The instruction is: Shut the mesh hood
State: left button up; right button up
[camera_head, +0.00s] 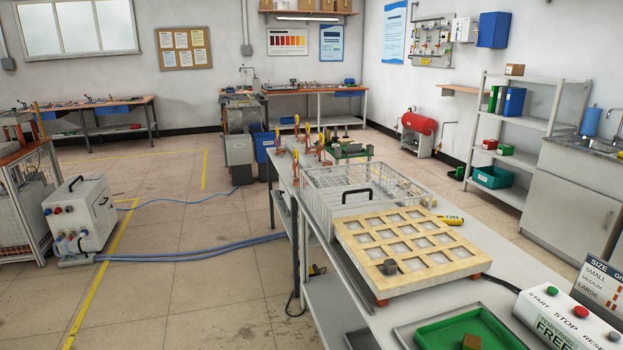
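The mesh hood (322,199) is a pale wire-mesh box with a black handle (357,192) at its near side. It is on the long grey bench, just behind the heater's pale, square-celled top plate (408,240). The plate's cells are uncovered, so the hood appears swung back. Its hinge cannot be made out. A small dark grey block (390,267) sits near the plate's front left edge. Neither of my grippers is in view.
A control box (566,318) with green and red buttons stands at the lower right. A green tray (470,333) holding a brown block lies in front of the plate. Hand tools (307,140) stand behind the hood. The floor left of the bench is mostly open, with blue hoses (190,248).

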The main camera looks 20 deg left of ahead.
aim_at(329, 236)
jog(key=i+j+u, duration=0.15)
jog(key=j, duration=0.15)
jog(key=j+u, duration=0.2)
jog(key=i+j+u, duration=0.3)
jog(key=i, duration=0.15)
jog(key=i+j+u, duration=0.25)
jog(key=i, duration=0.2)
jog(key=k+l, duration=0.05)
jog(key=l, duration=0.05)
